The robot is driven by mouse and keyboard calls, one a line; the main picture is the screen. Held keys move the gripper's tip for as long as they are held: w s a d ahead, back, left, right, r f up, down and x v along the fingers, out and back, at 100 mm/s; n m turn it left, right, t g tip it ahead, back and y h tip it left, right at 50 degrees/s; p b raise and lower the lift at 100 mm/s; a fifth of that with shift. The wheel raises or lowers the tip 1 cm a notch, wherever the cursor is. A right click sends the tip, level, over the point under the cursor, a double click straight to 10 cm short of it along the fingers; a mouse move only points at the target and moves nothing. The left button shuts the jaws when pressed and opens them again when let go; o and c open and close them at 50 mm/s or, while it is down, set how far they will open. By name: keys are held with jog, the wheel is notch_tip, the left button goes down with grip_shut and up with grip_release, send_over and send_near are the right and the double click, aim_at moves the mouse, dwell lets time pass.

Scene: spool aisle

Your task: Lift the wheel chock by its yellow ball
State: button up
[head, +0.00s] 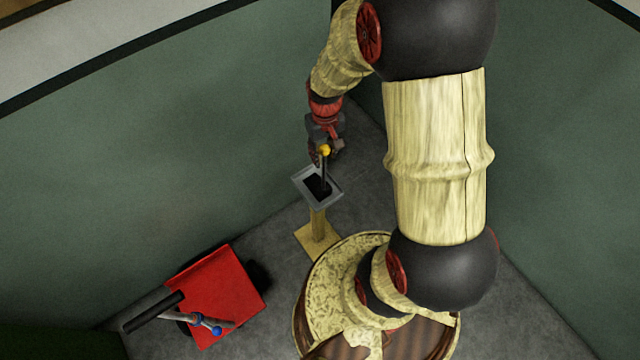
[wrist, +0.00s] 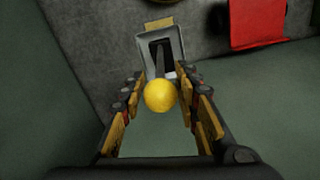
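In the wrist view the yellow ball (wrist: 160,96) lies between the two fingers of my gripper (wrist: 160,110), with a gap on each side. The gripper is open. In the head view my gripper (head: 326,146) is at the ball's height, and part of it is behind the ball. The chock (wrist: 160,52) is partly hidden by its rod in the wrist view.
A red cart (head: 222,290) with a dark handle and a small blue ball (head: 217,331) stands at the lower left; its red top (wrist: 257,22) also shows in the wrist view. Green walls (head: 150,150) close in behind and at the right. The post's wooden base (head: 318,240) stands on grey floor.

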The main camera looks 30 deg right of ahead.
aim_at(324, 162)
notch_tip(324, 162, down, 5)
jog(key=shift+r+b, duration=0.15)
jog(key=shift+b, duration=0.35)
jog(key=shift+c, duration=0.6)
grip_shut()
